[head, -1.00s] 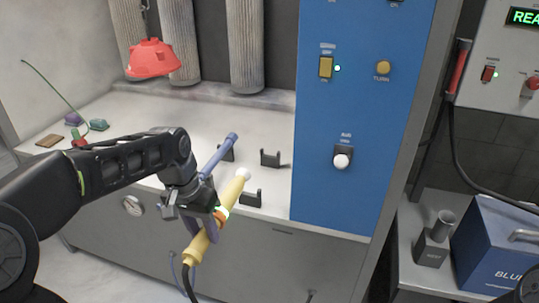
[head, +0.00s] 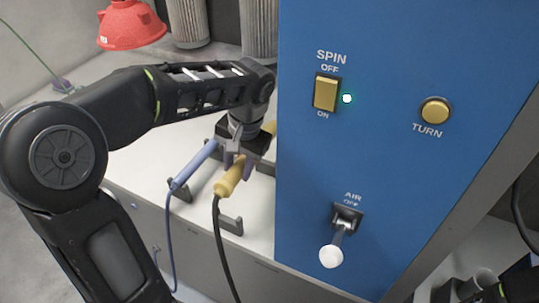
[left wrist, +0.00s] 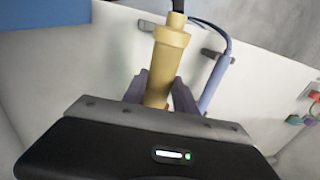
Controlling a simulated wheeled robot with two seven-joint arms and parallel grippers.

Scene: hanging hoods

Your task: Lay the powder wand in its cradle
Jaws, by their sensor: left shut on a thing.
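The yellow powder wand (head: 230,178) is in my left gripper (head: 238,155), which is shut around it over the counter. Its dark hose hangs down past the front edge. The empty dark cradle bracket (head: 231,224) stands at the front edge, close below the wand's hose end; I cannot tell whether they touch. My right gripper is not in view.
A blue wand (head: 194,165) lies left of the yellow one in its own bracket (head: 179,192). The blue panel (head: 400,180), with a yellow SPIN switch (head: 325,92) and a white-knobbed AIR lever (head: 331,256), stands close on the right. A red hood (head: 131,24) hangs at the upper left.

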